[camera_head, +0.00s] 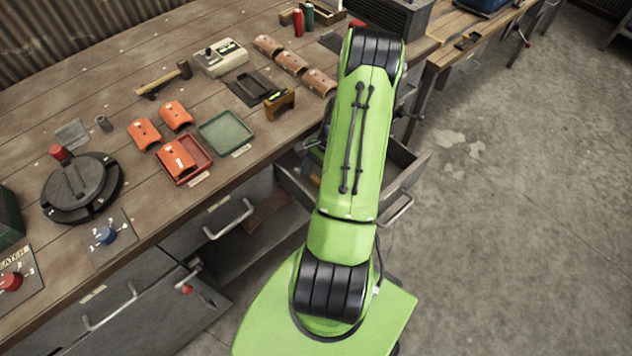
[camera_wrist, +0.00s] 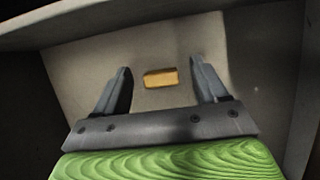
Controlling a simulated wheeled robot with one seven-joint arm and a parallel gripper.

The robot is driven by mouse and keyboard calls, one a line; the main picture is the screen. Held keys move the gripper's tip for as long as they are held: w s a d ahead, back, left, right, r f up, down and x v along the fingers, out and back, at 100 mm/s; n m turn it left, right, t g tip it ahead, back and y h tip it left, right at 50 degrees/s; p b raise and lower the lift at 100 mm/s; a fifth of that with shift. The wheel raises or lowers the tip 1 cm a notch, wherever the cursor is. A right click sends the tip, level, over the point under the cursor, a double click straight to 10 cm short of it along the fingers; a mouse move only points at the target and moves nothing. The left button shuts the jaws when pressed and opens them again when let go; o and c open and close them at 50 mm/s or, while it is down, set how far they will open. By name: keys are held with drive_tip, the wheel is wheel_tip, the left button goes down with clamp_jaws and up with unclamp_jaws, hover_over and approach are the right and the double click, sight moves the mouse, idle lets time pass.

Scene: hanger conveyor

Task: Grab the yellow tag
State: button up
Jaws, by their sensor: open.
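The yellow tag (camera_wrist: 161,78) is a small yellow-orange block. In the wrist view it lies on the pale floor of an open drawer (camera_wrist: 262,88). My gripper (camera_wrist: 160,70) is open, with one finger to the left of the tag and one to the right. Neither finger touches the tag in the picture, and nothing is held. How far the fingertips are above the drawer floor I cannot tell. In the head view the drawer (camera_head: 408,172) is pulled out under the workbench, and my green arm hides much of it and my gripper.
Drawer walls rise close around my gripper. The workbench (camera_head: 75,130) bears a green tray (camera_head: 247,133), a red tray (camera_head: 207,165), orange curved parts (camera_head: 176,115), a hammer (camera_head: 165,80) and a round black device (camera_head: 82,190). The concrete floor at right is clear.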

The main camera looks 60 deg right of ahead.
drive_tip(key=c, duration=1.1)
